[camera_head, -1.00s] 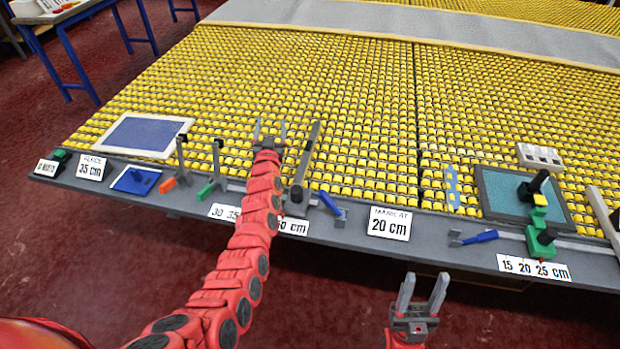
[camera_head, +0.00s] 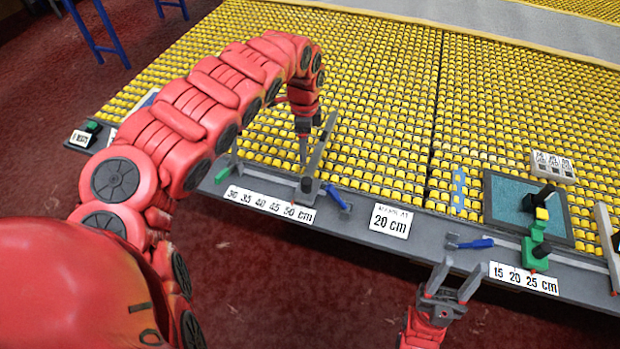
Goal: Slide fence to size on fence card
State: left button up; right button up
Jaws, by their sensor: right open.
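The grey fence bar (camera_head: 325,139) with its black knob (camera_head: 306,184) stands near the 50 end of the 30 to 50 cm scale strip (camera_head: 268,204). My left gripper (camera_head: 303,160) points down just above the knob, close beside the bar. Its fingers overlap from this side, so its opening and any contact cannot be told. The fence card is hidden behind my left arm; an earlier frame shows it reading 35 cm. My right gripper (camera_head: 457,279) is open and empty before the bench's front edge, left of the 15 to 25 cm strip (camera_head: 525,278).
A green slider part (camera_head: 222,175) sits left of the fence. A blue-handled tool (camera_head: 338,199) lies right of the knob. The 20 cm card (camera_head: 391,220), another blue-handled tool (camera_head: 472,243) and a green block (camera_head: 537,252) are further right. Yellow rollers (camera_head: 385,110) fill the bench behind.

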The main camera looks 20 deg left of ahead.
pick_arm(q)
jog(key=b, duration=0.2)
send_over(305, 180)
notch_tip(305, 180, down, 6)
jog(key=f+p, duration=0.1)
jog(key=f, duration=0.2)
jog(key=f+p, duration=0.1)
jog(key=f, duration=0.2)
jog(key=f+p, duration=0.1)
jog(key=f, duration=0.2)
jog(key=shift+d+f, duration=0.3)
jog(key=shift+a+f, duration=0.15)
jog(key=shift+f, duration=0.6)
jog(key=shift+c, duration=0.3)
grip_shut()
